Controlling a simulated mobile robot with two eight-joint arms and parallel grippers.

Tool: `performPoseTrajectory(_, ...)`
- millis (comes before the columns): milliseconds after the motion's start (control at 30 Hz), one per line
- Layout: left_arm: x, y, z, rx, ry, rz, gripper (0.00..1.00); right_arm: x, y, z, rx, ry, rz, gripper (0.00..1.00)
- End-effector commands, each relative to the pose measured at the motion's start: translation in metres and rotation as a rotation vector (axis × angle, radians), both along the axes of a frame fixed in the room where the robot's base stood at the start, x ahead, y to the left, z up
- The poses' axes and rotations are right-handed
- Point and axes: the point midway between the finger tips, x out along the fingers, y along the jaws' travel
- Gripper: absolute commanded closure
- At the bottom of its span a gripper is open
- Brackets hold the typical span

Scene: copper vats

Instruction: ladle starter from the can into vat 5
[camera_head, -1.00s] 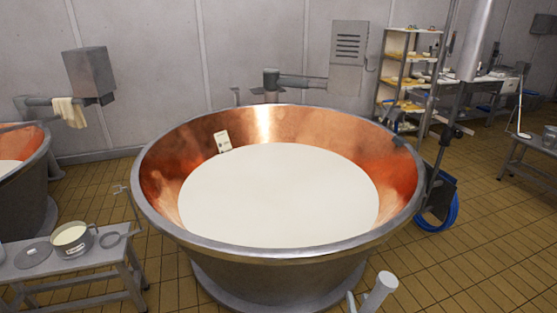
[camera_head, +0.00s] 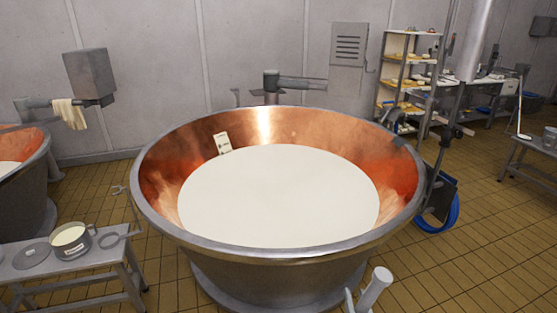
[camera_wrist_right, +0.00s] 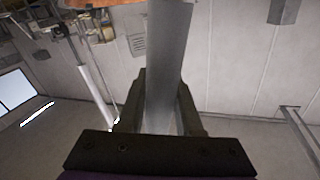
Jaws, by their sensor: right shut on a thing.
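The large copper vat (camera_head: 290,255), nearly full of pale liquid (camera_head: 280,195), fills the middle of the head view. A white card (camera_head: 222,143) is at its inner wall; its number is unreadable. A small pot (camera_head: 72,252) of cream-coloured liquid, likely the starter can, stands on the left bench. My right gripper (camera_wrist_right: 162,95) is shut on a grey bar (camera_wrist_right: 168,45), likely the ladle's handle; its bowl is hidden. A light grey cylinder (camera_head: 375,290) shows at the head view's bottom edge, in front of the vat; I cannot tell whether it is the held tool. My left gripper is not visible.
Another vat (camera_head: 25,200) stands at far left. A blue hose (camera_head: 448,222) hangs right of the main vat. Tiled floor (camera_head: 490,240) is clear at right.

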Motion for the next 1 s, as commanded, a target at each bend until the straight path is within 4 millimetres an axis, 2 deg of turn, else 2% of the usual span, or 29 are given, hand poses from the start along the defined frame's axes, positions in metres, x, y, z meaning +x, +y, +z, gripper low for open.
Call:
performPoseTrajectory(100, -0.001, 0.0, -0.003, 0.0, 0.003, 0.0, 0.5, 0.026, 0.0, -0.002, 0.001, -0.001, 0.0, 1.0)
performPoseTrajectory(300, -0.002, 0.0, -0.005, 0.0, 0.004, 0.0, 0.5, 0.062, 0.0, -0.005, 0.001, -0.001, 0.0, 1.0)
performPoseTrajectory(500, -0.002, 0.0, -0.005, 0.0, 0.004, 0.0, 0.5, 0.085, 0.0, -0.007, 0.001, -0.002, 0.0, 1.0)
performPoseTrajectory(767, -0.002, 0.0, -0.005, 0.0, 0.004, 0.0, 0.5, 0.102, 0.0, -0.008, 0.001, -0.001, 0.0, 1.0)
performPoseTrajectory(867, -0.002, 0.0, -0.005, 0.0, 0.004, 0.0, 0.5, 0.116, 0.0, -0.01, 0.001, -0.001, 0.0, 1.0)
performPoseTrajectory(1000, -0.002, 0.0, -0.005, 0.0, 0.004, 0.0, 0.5, 0.145, 0.0, -0.013, 0.001, -0.001, 0.0, 1.0)
